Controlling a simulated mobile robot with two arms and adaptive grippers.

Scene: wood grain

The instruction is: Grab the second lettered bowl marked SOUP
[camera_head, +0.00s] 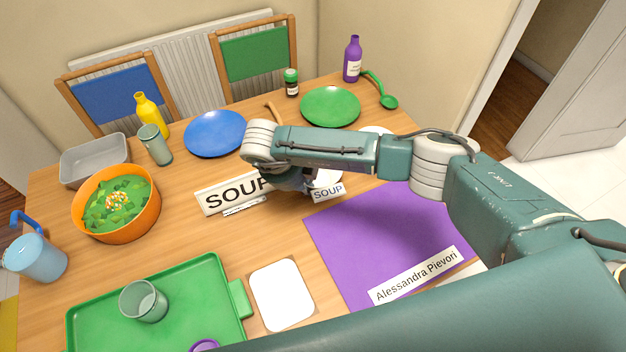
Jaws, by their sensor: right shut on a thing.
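A white bowl (330,177) with a small SOUP label (328,192) at its front is partly hidden behind my right arm. My right gripper (303,186) points down at the bowl's left side and is shut on it. The wrist covers most of the fingers, so the exact grip on the rim is hidden. A larger SOUP sign (215,196) stands just left of the gripper. I cannot tell whether the bowl is lifted off the table. My left gripper is not in view.
A purple mat (350,240) with a name card (414,275) lies at right. A green tray (190,290) with a glass (143,301) is at front left. An orange salad bowl (138,229) stands left. Blue (215,134) and green (330,106) plates lie behind.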

